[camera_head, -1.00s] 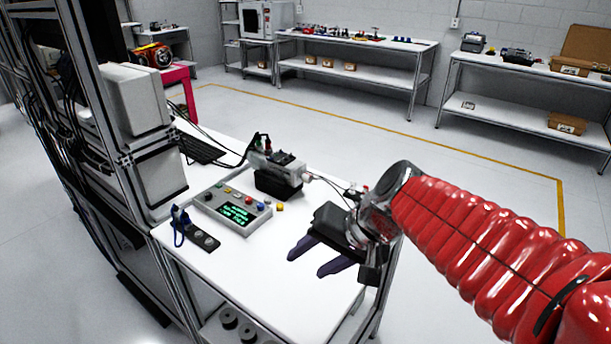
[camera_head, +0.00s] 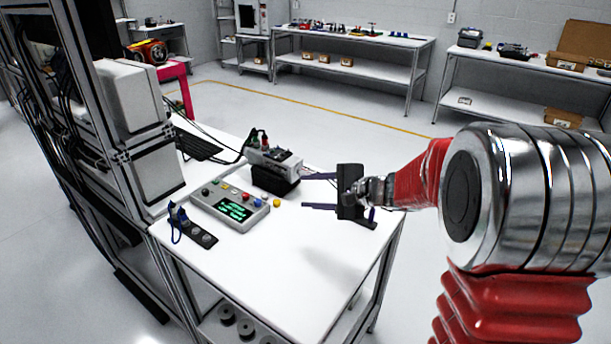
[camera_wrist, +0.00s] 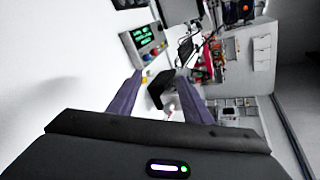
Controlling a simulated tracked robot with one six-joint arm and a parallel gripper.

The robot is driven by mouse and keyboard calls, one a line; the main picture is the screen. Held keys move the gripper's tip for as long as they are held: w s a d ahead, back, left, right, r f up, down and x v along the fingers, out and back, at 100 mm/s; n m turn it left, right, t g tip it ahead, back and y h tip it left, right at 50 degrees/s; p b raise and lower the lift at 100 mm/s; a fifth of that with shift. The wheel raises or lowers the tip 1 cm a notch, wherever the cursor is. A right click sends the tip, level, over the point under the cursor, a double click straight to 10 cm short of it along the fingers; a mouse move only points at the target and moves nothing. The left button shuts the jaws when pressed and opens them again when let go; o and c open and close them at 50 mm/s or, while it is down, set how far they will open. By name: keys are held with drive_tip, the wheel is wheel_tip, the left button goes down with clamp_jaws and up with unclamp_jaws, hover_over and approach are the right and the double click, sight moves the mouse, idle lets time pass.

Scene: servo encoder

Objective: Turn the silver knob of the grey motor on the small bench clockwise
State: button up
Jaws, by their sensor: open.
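The grey motor (camera_head: 270,156) sits on a black block (camera_head: 272,182) near the back edge of the small white bench (camera_head: 250,270). My gripper (camera_head: 303,191) is right of the motor, above the bench, with its two dark purple fingers apart and pointing left towards it. Nothing is between the fingers. In the wrist view the dark block (camera_wrist: 160,88) shows between and beyond the fingers, partly covered by the right finger. The silver knob is too small to make out for certain at the motor's right end.
A control box (camera_head: 229,206) with a green display and coloured buttons stands left of my gripper. A black strip with a blue cable (camera_head: 194,231) lies at the bench's left. A metal frame rises at the left. The front of the bench top is clear.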

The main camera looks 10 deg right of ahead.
sight(303, 173)
drive_tip(key=w+d+f+m+t+h, duration=0.1)
drive_tip(key=w+d+f+m+t, duration=0.2)
drive_tip(key=w+d+f+m, duration=0.2)
drive_tip(key=w+d, duration=0.3)
drive_tip(key=d, duration=0.1)
drive_tip(key=shift+w+d+f+m+h, duration=0.15)
drive_tip(key=shift+w+f+m+h, duration=0.05)
drive_tip(key=shift+m+h, duration=0.2)
drive_tip(key=x, duration=1.3)
drive_tip(key=shift+w, duration=0.4)
drive_tip(key=shift+c, duration=0.4)
drive_tip(key=c, duration=0.9)
drive_tip(key=shift+a, duration=0.35)
drive_tip(key=shift+c, duration=0.4)
drive_tip(key=shift+d, duration=0.2)
